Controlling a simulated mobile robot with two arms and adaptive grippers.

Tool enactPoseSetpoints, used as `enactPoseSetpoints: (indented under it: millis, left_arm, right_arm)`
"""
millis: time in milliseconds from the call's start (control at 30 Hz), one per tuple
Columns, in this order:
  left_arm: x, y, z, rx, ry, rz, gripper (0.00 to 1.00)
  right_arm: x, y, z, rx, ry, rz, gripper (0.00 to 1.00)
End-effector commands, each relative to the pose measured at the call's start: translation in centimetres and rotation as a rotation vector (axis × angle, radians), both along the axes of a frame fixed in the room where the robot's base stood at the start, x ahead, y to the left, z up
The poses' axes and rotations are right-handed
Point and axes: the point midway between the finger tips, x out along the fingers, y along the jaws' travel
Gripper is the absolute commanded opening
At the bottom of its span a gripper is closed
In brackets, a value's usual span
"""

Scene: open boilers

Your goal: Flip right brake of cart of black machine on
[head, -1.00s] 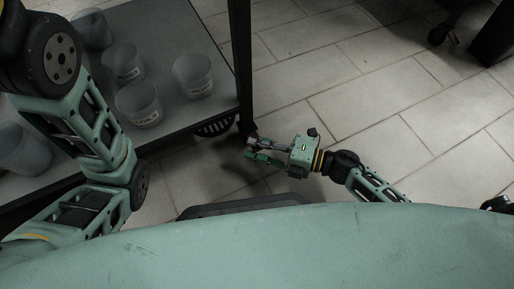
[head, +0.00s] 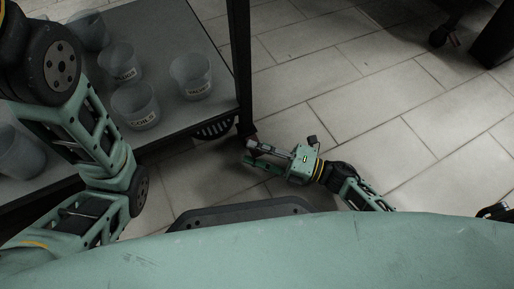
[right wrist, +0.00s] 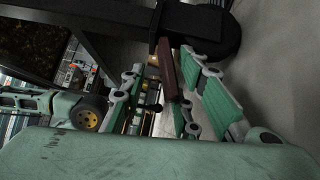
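The cart (head: 190,125) with a dark frame stands at the left in the head view; the black machine itself is not clearly seen. Its near right leg ends in a caster (head: 247,129). In the right wrist view the black caster wheel (right wrist: 217,32) is at the top, with the dark red brake lever (right wrist: 167,70) pointing down from it. My right gripper (head: 249,155) is low by the caster. In the wrist view its green fingers (right wrist: 172,92) are apart, with the lever between them, closer to the right finger; contact cannot be told. My left gripper is out of view.
Several clear labelled beakers (head: 191,76) stand on the cart shelf. My left arm passes over the shelf's left side. The tiled floor (head: 370,110) right of the cart is open. Another caster with a red lever (head: 447,36) is at the top right.

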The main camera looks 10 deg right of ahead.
Motion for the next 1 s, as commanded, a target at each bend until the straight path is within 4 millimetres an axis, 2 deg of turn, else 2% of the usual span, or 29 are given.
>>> enactPoseSetpoints:
  millis: [200,333,733,900,1000]
  left_arm:
    - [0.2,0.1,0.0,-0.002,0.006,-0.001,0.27]
    - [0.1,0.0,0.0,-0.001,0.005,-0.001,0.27]
    - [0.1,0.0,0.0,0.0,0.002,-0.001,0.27]
    - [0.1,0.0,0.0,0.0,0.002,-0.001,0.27]
    - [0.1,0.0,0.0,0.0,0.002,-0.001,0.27]
  right_arm:
    - [-0.1,0.0,0.1,0.002,0.0,0.002,0.27]
    - [-0.6,-1.0,-0.1,0.002,0.001,0.001,0.27]
    - [-4.2,-8.2,-0.8,-0.002,0.002,0.0,0.27]
    - [-5.1,-10.1,-1.0,-0.001,0.003,0.0,0.27]
    - [-5.4,-10.6,-1.0,0.0,0.001,0.0,0.27]
